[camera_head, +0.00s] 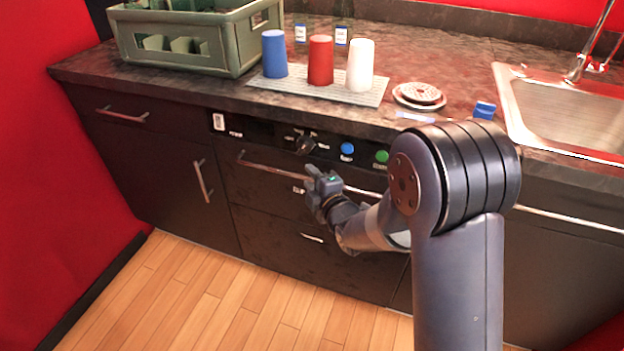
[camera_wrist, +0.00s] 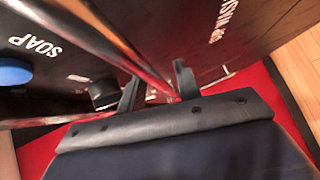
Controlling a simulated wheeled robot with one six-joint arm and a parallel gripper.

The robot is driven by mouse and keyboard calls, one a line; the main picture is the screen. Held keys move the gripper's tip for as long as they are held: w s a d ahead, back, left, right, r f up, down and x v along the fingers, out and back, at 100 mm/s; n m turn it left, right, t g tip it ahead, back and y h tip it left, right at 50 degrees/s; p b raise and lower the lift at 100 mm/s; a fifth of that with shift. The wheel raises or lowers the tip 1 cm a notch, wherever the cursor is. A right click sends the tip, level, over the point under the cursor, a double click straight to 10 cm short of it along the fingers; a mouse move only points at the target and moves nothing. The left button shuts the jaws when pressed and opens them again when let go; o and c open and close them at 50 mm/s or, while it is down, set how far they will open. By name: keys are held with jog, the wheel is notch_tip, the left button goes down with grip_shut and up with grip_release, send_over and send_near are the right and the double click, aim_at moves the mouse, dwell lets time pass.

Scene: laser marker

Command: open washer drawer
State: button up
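The washer drawer (camera_head: 262,187) is a dark front panel under the control strip, with a long silver bar handle (camera_head: 268,166) along its top. It looks closed, flush with the cabinet. My gripper (camera_head: 316,176) is at the middle of this handle and hides part of it. In the wrist view, the two dark fingers of my gripper (camera_wrist: 158,88) stand apart. The silver bar (camera_wrist: 118,42) runs diagonally down into the gap between them, and I see no finger pressed on it. A white label on the drawer is partly hidden by my gripper.
Above the drawer are a black knob (camera_head: 305,145), a blue button (camera_head: 347,149) and a green button (camera_head: 382,156). A lower drawer (camera_head: 290,236) is below. The counter holds a green crate (camera_head: 190,35), several cups on a mat and a sink (camera_head: 570,105). The floor (camera_head: 200,300) in front is clear.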

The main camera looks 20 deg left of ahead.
grip_shut()
dwell(0.4)
